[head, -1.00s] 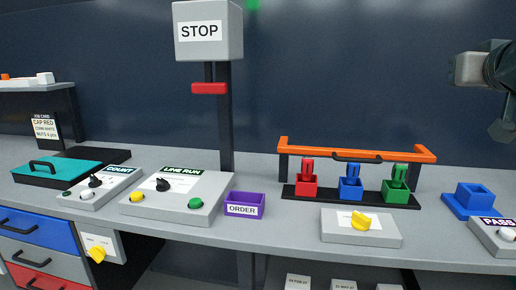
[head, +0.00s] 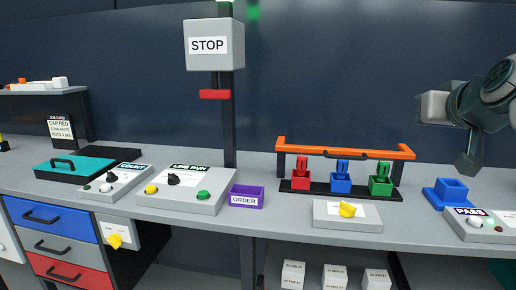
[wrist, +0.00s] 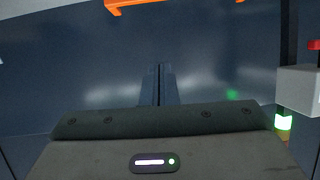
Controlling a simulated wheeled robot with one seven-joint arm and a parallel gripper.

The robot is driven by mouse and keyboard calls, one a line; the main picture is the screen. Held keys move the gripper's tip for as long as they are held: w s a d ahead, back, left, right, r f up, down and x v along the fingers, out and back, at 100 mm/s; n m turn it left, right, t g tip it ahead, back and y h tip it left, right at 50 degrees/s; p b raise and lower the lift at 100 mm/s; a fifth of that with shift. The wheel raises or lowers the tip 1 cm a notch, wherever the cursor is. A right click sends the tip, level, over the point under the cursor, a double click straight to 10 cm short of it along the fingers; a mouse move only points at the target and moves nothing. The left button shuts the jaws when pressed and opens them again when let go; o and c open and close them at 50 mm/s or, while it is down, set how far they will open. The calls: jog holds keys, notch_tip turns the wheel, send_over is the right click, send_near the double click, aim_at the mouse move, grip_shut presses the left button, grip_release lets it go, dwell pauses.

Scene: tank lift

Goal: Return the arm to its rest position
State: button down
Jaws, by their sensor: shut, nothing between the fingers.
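My arm (head: 492,88) is raised at the right edge of the head view, bent in front of the dark back wall and above the right end of the bench. In the wrist view my gripper (wrist: 160,70) shows as two dark fingers side by side, shut with nothing between them. They are clear of everything and face the dark wall. The wrist picture is upside down, with the orange rail (wrist: 135,4) along its top edge.
Below the arm on the bench (head: 290,222) are a blue holder (head: 447,191) and the PASS box (head: 475,228). The orange rail over red, blue and green holders (head: 340,186) stands to the left. The STOP box (head: 208,46) on its post is further left.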

jog(key=s+a+f+n+g+y+p, duration=0.15)
jog(key=s+a+f+g+p, duration=0.3)
jog(key=a+f+p, duration=0.5)
jog(key=s+a+f+g+p, duration=0.4)
jog(key=s+a+f+g, duration=0.2)
jog(key=s+f, duration=0.5)
jog(key=shift+s+a+f, duration=0.3)
jog(key=shift+s+a, duration=0.05)
jog(key=shift+a, duration=0.3)
